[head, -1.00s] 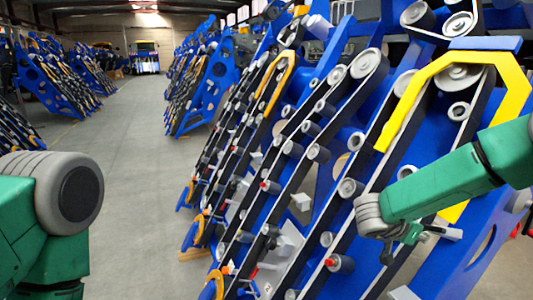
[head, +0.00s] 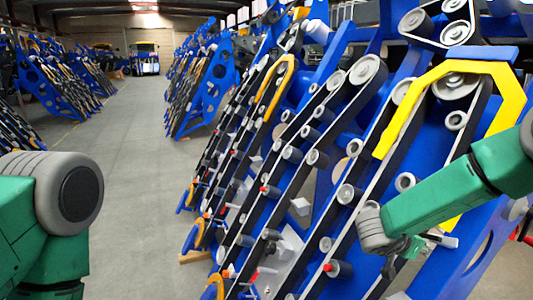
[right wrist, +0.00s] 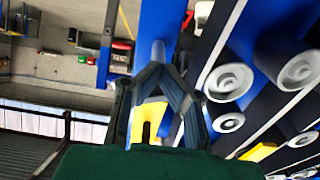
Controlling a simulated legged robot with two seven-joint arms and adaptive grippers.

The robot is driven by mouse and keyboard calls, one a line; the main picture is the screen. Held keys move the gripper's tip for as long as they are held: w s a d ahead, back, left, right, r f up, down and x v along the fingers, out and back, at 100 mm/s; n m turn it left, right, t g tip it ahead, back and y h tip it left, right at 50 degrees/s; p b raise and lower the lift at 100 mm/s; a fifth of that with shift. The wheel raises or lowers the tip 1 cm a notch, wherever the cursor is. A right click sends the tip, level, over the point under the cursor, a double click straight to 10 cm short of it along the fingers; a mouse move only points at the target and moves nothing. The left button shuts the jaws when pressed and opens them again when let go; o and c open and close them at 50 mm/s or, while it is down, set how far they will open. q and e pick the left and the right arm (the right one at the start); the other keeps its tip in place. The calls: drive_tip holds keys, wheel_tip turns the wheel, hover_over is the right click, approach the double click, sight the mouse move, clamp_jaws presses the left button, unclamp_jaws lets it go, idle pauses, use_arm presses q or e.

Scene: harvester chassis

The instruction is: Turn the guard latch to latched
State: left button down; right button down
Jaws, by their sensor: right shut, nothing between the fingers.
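The yellow guard (head: 418,100) arches over the belt rollers on the nearest blue chassis, with its right leg running down behind my right arm. A small grey handle-like piece (head: 443,239) shows just right of my right gripper (head: 405,252); it may be the guard latch, but its setting cannot be read. In the right wrist view my right gripper (right wrist: 163,72) is shut and empty, its fingers meeting in a point. A grey cylindrical piece (right wrist: 158,50) shows just beyond the fingertips; contact cannot be told. A yellow part (right wrist: 150,117) shows between the fingers. My left gripper is out of view.
Black belts with grey rollers (head: 368,70) fill the slanted chassis close to my right arm. A red-tipped roller (head: 338,268) sits left of the gripper. More blue chassis (head: 205,90) stand farther back. The grey floor aisle (head: 135,140) is clear.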

drive_tip(key=shift+s+d+r, duration=0.1)
drive_tip(key=shift+s+d, duration=0.1)
drive_tip(key=shift+s, duration=0.2)
idle(0.5)
drive_tip(key=v, duration=0.6)
drive_tip(key=shift+s+a+f, duration=0.15)
drive_tip(key=shift+s+f, duration=0.1)
drive_tip(key=shift+f, duration=0.05)
